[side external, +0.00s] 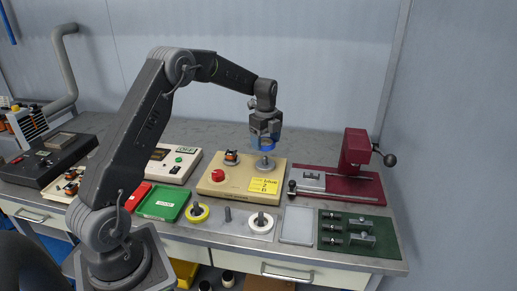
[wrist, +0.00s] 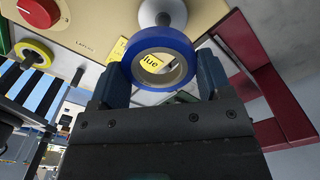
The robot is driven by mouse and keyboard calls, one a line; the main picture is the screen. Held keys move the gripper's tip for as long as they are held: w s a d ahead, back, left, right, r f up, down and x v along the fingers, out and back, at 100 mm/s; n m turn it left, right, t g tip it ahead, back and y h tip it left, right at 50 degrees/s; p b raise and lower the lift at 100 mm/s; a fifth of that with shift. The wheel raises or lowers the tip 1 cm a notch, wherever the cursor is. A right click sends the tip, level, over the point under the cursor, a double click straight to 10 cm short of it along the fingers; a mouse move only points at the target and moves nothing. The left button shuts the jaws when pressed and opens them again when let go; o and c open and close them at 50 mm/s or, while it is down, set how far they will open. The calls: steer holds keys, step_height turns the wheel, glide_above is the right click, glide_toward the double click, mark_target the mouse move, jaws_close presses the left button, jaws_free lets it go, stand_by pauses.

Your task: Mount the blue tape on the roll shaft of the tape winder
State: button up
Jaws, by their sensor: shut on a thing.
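The blue tape (wrist: 165,38), a ring with a pale core, is held between the two fingers of my gripper (wrist: 161,75). In the side view the blue tape (side external: 264,149) hangs under my gripper (side external: 265,136), partly hidden by the fingers. The tape winder (side external: 222,188) is a beige box with a red knob and a yellow note. Its roll shaft (side external: 265,163), a grey round piece, stands on the right part of the top. The tape is above the roll shaft, seemingly apart from it. In the wrist view the shaft (wrist: 170,12) shows just beyond the tape's upper edge.
A yellow roll (side external: 197,213), a bare grey peg (side external: 228,215) and a white roll (side external: 260,222) stand in front of the winder. A red press (side external: 357,155) is to the right. A green tray (side external: 160,203) lies left. A green mat (side external: 345,249) holds metal parts.

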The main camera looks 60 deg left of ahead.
mark_target(266, 157)
steer(key=shift+w+a+f, duration=0.15)
steer(key=shift+w+a, duration=0.05)
steer(key=shift+f, duration=1.8)
steer(key=shift+f, duration=0.5)
steer(key=shift+f, duration=0.4)
steer(key=shift+f, duration=0.3)
steer(key=shift+f, duration=0.7)
steer(key=o, duration=1)
steer(key=shift+c, duration=0.2)
steer(key=shift+r, duration=0.1)
